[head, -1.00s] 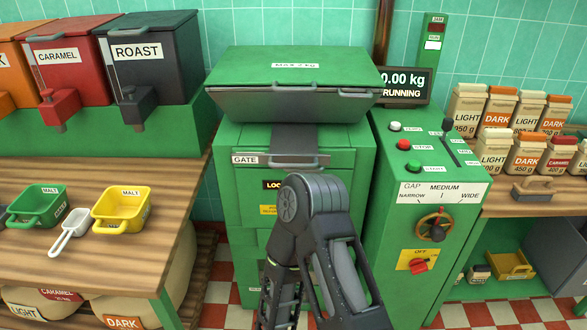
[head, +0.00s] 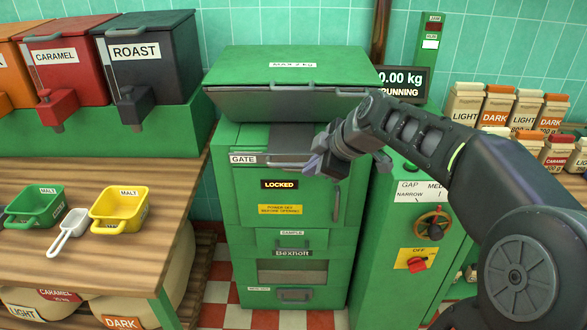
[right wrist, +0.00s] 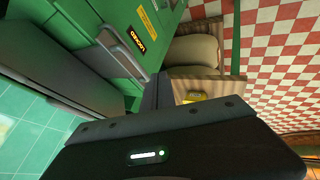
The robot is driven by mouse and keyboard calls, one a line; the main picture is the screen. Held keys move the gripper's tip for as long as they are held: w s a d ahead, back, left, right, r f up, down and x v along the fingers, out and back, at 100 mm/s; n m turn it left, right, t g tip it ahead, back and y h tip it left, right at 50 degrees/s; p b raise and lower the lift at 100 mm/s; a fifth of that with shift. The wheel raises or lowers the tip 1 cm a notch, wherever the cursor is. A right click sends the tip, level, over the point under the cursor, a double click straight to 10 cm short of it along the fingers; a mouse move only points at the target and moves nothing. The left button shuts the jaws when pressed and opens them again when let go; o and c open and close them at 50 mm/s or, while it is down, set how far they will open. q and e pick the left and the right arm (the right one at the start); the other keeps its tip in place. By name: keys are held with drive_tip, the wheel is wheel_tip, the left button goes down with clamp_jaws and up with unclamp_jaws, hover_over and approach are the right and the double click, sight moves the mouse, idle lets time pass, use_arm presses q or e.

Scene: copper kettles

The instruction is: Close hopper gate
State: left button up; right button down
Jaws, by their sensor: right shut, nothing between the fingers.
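The green machine has a grey lidded hopper (head: 290,102) on top. Below it is a grey gate plate (head: 292,137) with a horizontal bar handle (head: 272,160) beside a "GATE" label (head: 243,159). My right gripper (head: 316,163) is shut and empty, at the right end of this handle. It covers that end, and I cannot tell whether it touches. In the right wrist view, a grey bar handle (right wrist: 122,54) shows near the "LOCKED" sign, and my dark gripper body fills the bottom. My left gripper is not in view.
A "LOCKED" sign (head: 281,184) is on the machine's front door, with a vertical handle (head: 336,204) at right. The control cabinet (head: 385,255) stands right, partly behind my arm. A wooden table (head: 100,245) with scoops is at left.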

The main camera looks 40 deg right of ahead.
idle(0.3)
